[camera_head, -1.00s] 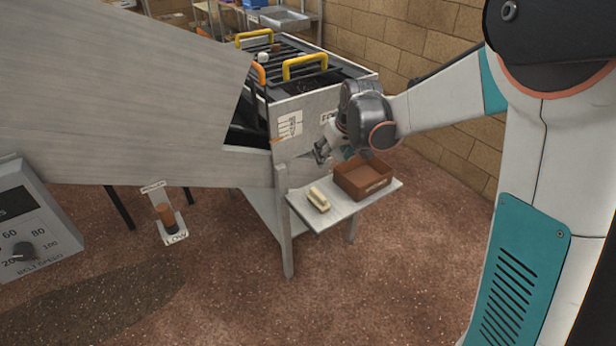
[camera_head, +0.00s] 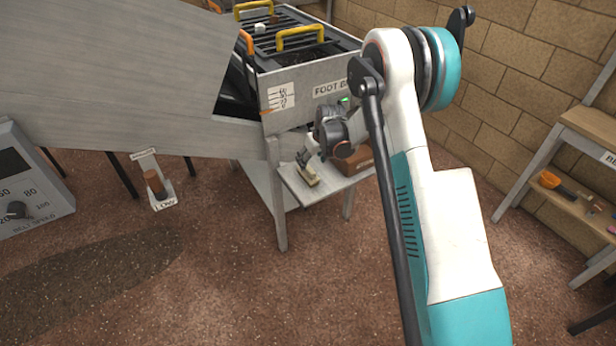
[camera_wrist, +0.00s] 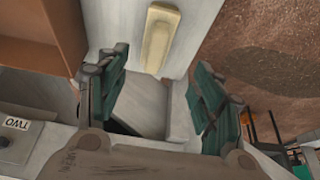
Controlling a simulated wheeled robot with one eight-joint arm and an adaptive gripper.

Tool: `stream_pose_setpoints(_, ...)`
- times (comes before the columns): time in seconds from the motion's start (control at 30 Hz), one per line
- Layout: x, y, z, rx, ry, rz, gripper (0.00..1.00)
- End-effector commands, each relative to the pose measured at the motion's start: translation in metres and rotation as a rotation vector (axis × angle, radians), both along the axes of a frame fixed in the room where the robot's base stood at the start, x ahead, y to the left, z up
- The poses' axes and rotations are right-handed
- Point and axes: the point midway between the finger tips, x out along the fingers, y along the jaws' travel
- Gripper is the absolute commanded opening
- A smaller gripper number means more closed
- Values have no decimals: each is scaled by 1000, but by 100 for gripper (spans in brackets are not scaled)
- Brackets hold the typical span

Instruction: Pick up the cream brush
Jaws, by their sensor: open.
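The cream brush (camera_head: 310,179) lies on a small grey side shelf (camera_head: 318,192) in the head view. In the wrist view the cream brush (camera_wrist: 160,38) lies flat on the grey shelf surface, beyond my fingertips and near the top middle. My gripper (camera_wrist: 157,88) is open and empty, its two green-padded fingers spread on either side of the space before the brush. In the head view my gripper (camera_head: 304,158) is close to the brush, just above its far end. I cannot tell there whether it touches.
A brown box (camera_head: 356,162) stands on the shelf beside the brush, partly hidden by my arm; it also shows in the wrist view (camera_wrist: 40,30). The metal machine (camera_head: 318,85) with yellow handles rises behind the shelf. A wooden bench (camera_head: 585,125) is at the right.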

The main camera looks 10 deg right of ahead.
Motion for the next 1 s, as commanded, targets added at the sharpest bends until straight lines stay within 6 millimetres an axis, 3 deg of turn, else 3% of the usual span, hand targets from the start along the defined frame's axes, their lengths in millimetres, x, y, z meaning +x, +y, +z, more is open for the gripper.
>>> stream_pose_setpoints(0.03,4,1,-13,0,0,0,61)
stream_pose_setpoints(0.2,14,4,-36,0,0,0,61)
stream_pose_setpoints(0.47,19,5,-48,-1,0,-1,61)
stream_pose_setpoints(0.8,36,5,-89,0,0,-1,61)
stream_pose_setpoints(1.0,38,6,-92,0,-1,-1,61)
